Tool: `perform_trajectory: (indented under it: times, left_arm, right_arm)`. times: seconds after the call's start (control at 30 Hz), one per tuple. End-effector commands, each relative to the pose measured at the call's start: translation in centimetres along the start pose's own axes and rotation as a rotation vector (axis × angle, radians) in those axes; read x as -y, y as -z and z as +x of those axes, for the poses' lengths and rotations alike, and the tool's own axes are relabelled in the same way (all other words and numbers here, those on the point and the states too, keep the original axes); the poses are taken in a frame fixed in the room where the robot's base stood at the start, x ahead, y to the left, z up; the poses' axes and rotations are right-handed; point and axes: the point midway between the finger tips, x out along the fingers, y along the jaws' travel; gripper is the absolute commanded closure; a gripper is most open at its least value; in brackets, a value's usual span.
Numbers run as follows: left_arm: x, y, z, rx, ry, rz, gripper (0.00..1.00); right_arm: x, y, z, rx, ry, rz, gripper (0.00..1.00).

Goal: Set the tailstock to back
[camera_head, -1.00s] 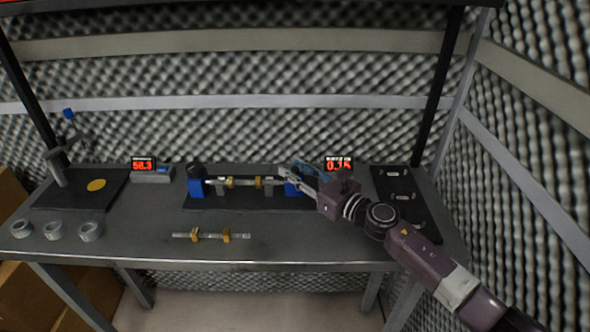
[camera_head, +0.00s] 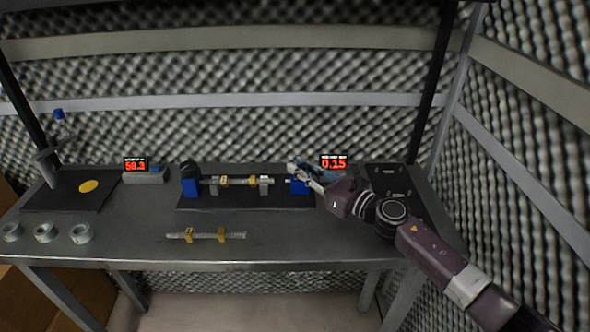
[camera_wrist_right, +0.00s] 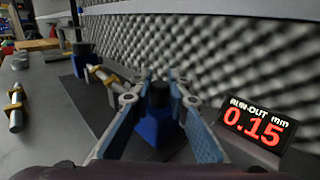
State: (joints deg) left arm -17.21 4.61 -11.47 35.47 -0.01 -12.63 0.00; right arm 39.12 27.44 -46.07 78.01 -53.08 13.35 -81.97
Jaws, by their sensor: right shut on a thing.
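The tailstock (camera_head: 298,187) is a blue block at the right end of a dark base plate (camera_head: 230,203). A blue headstock (camera_head: 189,187) with a dark top stands at the left end. A metal shaft (camera_head: 245,181) with gold collars rests on grey supports between them; a gap lies between the right support and the tailstock. My right gripper (camera_head: 303,171) is shut on the tailstock. In the right wrist view its fingers flank the blue tailstock (camera_wrist_right: 157,128) and its dark top; the exact contact is hard to see. My left gripper is not in view.
A second shaft (camera_head: 205,236) with gold collars lies at the table front. Several grey rings (camera_head: 79,234) stand at the left front. Displays read 0.15 (camera_head: 334,163) and about 58.3 (camera_head: 135,164). A dark tray (camera_head: 420,205) lies at the right, partly behind my arm.

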Motion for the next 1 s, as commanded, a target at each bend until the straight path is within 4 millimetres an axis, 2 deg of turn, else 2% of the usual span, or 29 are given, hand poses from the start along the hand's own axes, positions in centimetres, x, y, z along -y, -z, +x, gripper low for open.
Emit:
perform_trajectory:
  times: [0.07, 0.1, 0.27, 0.57, 0.67, 1.0]
  left_arm:
    - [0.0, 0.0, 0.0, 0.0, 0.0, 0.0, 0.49]
    - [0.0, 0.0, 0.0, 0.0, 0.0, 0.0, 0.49]
    - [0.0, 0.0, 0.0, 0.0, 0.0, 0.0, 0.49]
    - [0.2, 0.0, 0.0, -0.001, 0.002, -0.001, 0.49]
    - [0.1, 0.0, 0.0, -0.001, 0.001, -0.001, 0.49]
    - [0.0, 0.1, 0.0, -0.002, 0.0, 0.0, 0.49]
  right_arm:
    - [0.3, 0.1, -0.1, -0.003, 0.007, -0.001, 1.0]
    - [0.4, 0.1, -0.1, -0.003, 0.007, -0.001, 0.81]
    - [0.3, 0.1, -0.1, -0.003, 0.007, -0.001, 0.66]
    - [0.2, 0.1, -0.3, -0.002, 0.005, -0.001, 0.66]
    - [0.3, 0.1, -1.4, -0.003, 0.007, -0.002, 0.66]
    - [0.3, 0.2, -6.7, -0.004, 0.008, 0.0, 0.66]
